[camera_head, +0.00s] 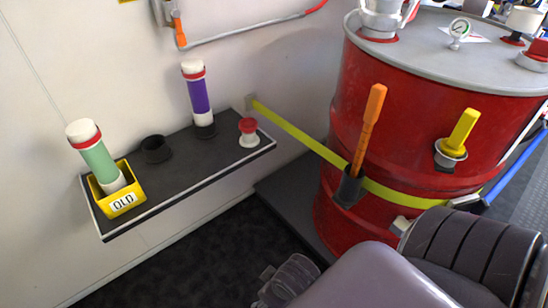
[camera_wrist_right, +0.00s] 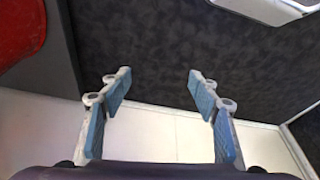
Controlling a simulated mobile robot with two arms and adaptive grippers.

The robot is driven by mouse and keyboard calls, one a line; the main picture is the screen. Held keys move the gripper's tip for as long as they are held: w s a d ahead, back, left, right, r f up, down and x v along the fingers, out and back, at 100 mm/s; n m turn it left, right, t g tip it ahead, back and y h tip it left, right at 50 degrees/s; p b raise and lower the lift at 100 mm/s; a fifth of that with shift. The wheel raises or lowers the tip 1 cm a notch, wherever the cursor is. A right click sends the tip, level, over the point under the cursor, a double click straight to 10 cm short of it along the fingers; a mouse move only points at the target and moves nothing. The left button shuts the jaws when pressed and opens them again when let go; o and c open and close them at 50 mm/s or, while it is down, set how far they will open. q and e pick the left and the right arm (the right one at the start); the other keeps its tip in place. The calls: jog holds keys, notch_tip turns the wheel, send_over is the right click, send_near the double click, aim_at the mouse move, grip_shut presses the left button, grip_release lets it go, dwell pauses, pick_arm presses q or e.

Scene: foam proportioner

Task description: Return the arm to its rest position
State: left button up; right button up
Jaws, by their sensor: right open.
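My right arm (camera_head: 370,275) comes in from the lower right of the head view, bent in front of the red drum (camera_head: 335,210). My right gripper (camera_wrist_right: 159,84) shows in the right wrist view with its blue-padded fingers spread apart. Nothing is between them. Behind them are dark floor and a pale wall. My left gripper is in neither view.
A yellow strap (camera_head: 300,137) runs to the drum.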

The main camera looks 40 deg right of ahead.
jog(key=shift+s+d+f, duration=0.2)
jog(key=shift+s+d, duration=0.15)
jog(key=shift+s, duration=0.35)
